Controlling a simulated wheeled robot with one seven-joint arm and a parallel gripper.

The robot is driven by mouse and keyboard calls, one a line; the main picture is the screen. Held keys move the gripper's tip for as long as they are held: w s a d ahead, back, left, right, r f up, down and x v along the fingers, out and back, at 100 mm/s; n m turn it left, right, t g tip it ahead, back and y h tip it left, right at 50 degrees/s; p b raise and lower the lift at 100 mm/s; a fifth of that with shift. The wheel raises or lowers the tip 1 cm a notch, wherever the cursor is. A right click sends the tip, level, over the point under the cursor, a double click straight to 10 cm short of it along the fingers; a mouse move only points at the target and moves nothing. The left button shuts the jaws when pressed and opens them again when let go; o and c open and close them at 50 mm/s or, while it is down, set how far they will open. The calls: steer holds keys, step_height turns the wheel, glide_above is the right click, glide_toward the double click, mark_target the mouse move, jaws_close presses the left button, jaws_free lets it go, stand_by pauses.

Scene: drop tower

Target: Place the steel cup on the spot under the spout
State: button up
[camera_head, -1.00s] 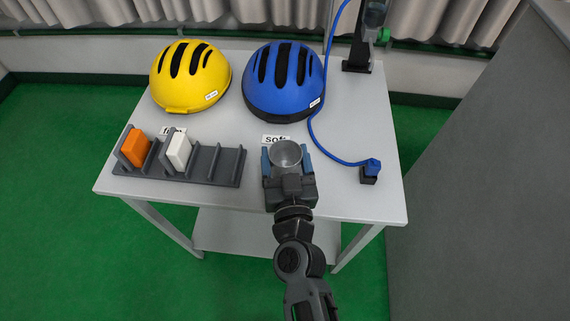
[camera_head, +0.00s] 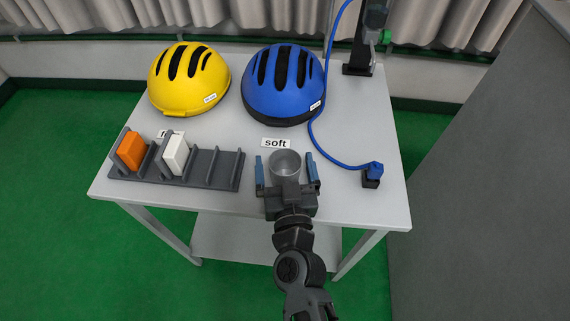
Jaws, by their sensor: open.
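The steel cup (camera_head: 286,162) is a small grey open-topped cup near the front of the table, just in front of the "soft" label. My gripper (camera_head: 286,170) is open, with one blue finger on each side of the cup and a visible gap on both sides. The gripper body hides the cup's lower front, so I cannot clearly see its base. No spout is clearly recognisable; a dark stand (camera_head: 358,50) with metal and green parts rises at the back right, cut off by the top edge.
A yellow helmet (camera_head: 189,78) and a blue helmet (camera_head: 283,85) sit at the back. A grey rack (camera_head: 212,172) holds orange and white blocks at left. A blue hose (camera_head: 330,146) runs to a small black block (camera_head: 371,178). The table (camera_head: 340,195) is bare at front right.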

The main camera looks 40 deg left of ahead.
steer(key=v, duration=0.3)
steer(key=b+v, duration=0.1)
steer(key=v, duration=0.3)
steer(key=shift+d+f, duration=0.15)
steer(key=shift+d, duration=0.3)
steer(key=shift+d, duration=0.1)
steer(key=s+d+m+t+h, duration=0.1)
steer(key=s+d+m+h, duration=0.2)
steer(key=d, duration=0.9)
steer(key=s+d+m+t+h, duration=0.1)
steer(key=s+d+h, duration=0.35)
steer(key=d, duration=0.85)
steer(key=s+d+r+m+h, duration=0.4)
steer(key=s+d+r, duration=0.7)
steer(key=s, duration=0.5)
steer(key=shift+d+h, duration=0.55)
steer(key=shift+d, duration=0.1)
